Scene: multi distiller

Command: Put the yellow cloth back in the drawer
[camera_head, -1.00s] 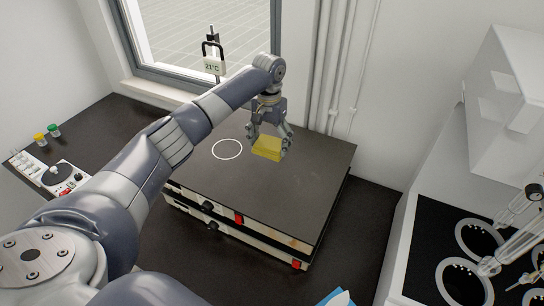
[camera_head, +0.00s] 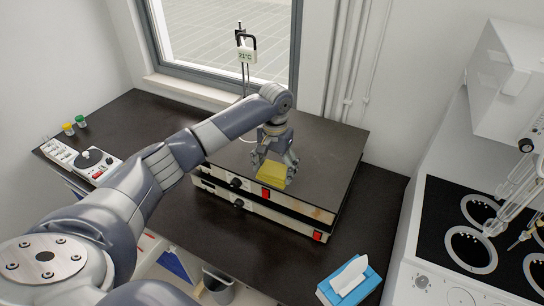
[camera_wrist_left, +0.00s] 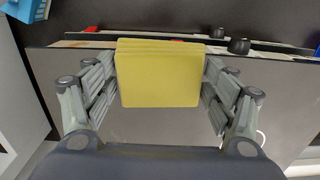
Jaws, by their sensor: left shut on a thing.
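My left gripper (camera_head: 275,166) is shut on the yellow cloth (camera_head: 271,175), a folded, block-like square. It holds the cloth over the front part of a flat black-topped device; I cannot tell whether they touch. In the left wrist view the cloth (camera_wrist_left: 158,75) sits between the two fingers, with its broad yellow face toward the camera. I cannot make out the drawer for certain; the space under the bench is partly hidden by my left arm. My right gripper is not in view.
The black-topped device (camera_head: 325,150) has knobs and red switches in front. A blue tissue box (camera_head: 350,282) stands at the bench's front right. A grey bin (camera_head: 218,288) is below the bench edge. A stirrer (camera_head: 95,162) stands at left. Bench space before the device is clear.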

